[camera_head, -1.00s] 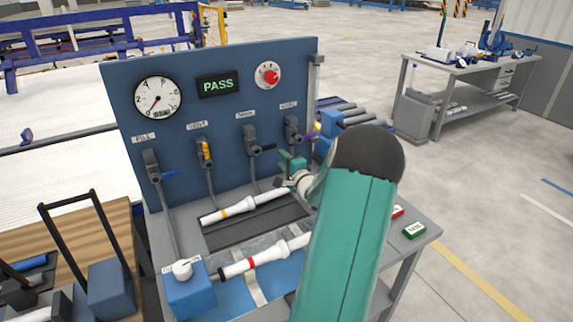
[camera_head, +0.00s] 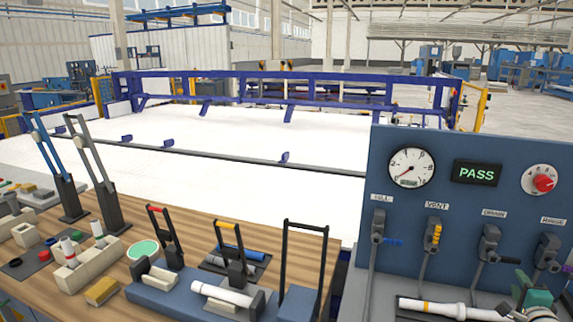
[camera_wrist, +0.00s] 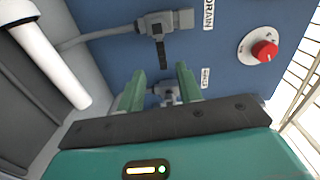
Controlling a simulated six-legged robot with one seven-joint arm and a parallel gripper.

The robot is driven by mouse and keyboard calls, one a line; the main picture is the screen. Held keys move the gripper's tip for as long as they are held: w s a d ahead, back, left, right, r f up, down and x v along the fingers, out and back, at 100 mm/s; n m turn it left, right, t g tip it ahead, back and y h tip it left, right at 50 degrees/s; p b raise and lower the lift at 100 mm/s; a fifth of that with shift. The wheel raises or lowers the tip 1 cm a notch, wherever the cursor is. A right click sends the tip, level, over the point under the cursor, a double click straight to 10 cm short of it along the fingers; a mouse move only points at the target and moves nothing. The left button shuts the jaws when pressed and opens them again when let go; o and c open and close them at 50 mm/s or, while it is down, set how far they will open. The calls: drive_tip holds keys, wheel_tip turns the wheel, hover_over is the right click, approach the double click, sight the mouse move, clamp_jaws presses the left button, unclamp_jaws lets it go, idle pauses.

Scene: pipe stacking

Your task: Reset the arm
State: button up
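My gripper (camera_wrist: 160,92) shows in the wrist view with its two green fingers apart and nothing held between them. It faces the blue panel (camera_wrist: 215,65), in front of the valve under the rinse label (camera_wrist: 168,93). In the head view my arm's green end (camera_head: 537,298) is at the lower right corner, beside the rinse valve (camera_head: 547,250); its fingertips are hard to make out there. A white pipe (camera_head: 450,309) with a yellow band lies on the stand left of it. The same stand shows a white pipe (camera_wrist: 50,62) in the wrist view.
The panel carries a gauge (camera_head: 411,167), a PASS display (camera_head: 476,172) and a red knob (camera_head: 541,181). A wooden bench (camera_head: 190,235) with clamps, blocks and another white pipe (camera_head: 228,294) fills the lower left. A blue-railed frame (camera_head: 280,90) stands behind.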

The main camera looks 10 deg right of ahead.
drive_tip(key=w+a+r+n+g+y, duration=0.1)
drive_tip(key=w+a+r+n+g, duration=0.2)
drive_tip(key=a, duration=0.5)
drive_tip(key=w+a+r+n+y, duration=0.1)
drive_tip(key=w+a+r+n, duration=0.25)
drive_tip(key=a, duration=0.55)
drive_tip(key=w+a+r+n+g+y, duration=0.1)
drive_tip(key=w+a+r+n+g, duration=0.2)
drive_tip(key=a, duration=0.5)
drive_tip(key=s+a+n+g+y, duration=0.1)
drive_tip(key=s+a+n, duration=0.3)
drive_tip(key=a, duration=0.6)
drive_tip(key=s+a+n+g+y, duration=0.1)
drive_tip(key=s+a+n+y, duration=0.2)
drive_tip(key=s+a, duration=0.6)
drive_tip(key=s+a+r+n+g+y, duration=0.1)
drive_tip(key=s+a+n+y, duration=0.1)
drive_tip(key=s+a+n, duration=0.4)
drive_tip(key=a+n, duration=0.1)
drive_tip(key=a, duration=0.4)
drive_tip(key=shift+s, duration=0.4)
